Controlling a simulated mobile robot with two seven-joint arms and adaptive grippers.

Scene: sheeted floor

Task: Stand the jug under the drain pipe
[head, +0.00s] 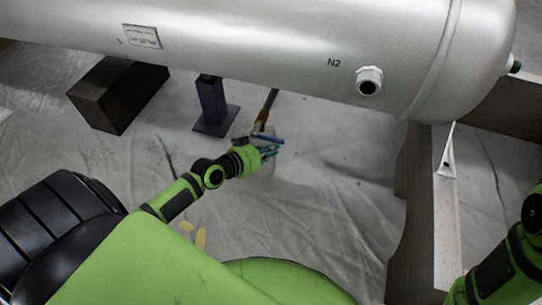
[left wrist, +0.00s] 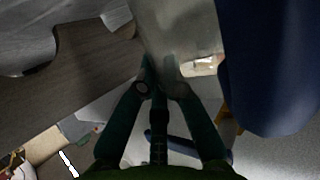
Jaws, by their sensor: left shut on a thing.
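A brownish drain pipe (head: 267,106) comes down from under the silver tank, with a blue lever-like bar (head: 268,138) at its lower end. My left gripper (head: 268,151) is right beside that lower end and partly hides it. A pale, translucent jug (head: 264,166) shows faintly behind the gripper. In the left wrist view, my left gripper (left wrist: 158,82) is shut on the pale jug (left wrist: 178,32), which fills the top middle. I cannot tell whether its base touches the floor or whether its mouth is under the pipe. My right gripper is out of view.
The silver tank (head: 270,48) spans the top. A blue-grey support post (head: 212,102) and a dark block (head: 116,96) stand left of the pipe. A wooden beam (head: 417,190) lies to the right. The sheeted floor (head: 330,190) between is mostly clear.

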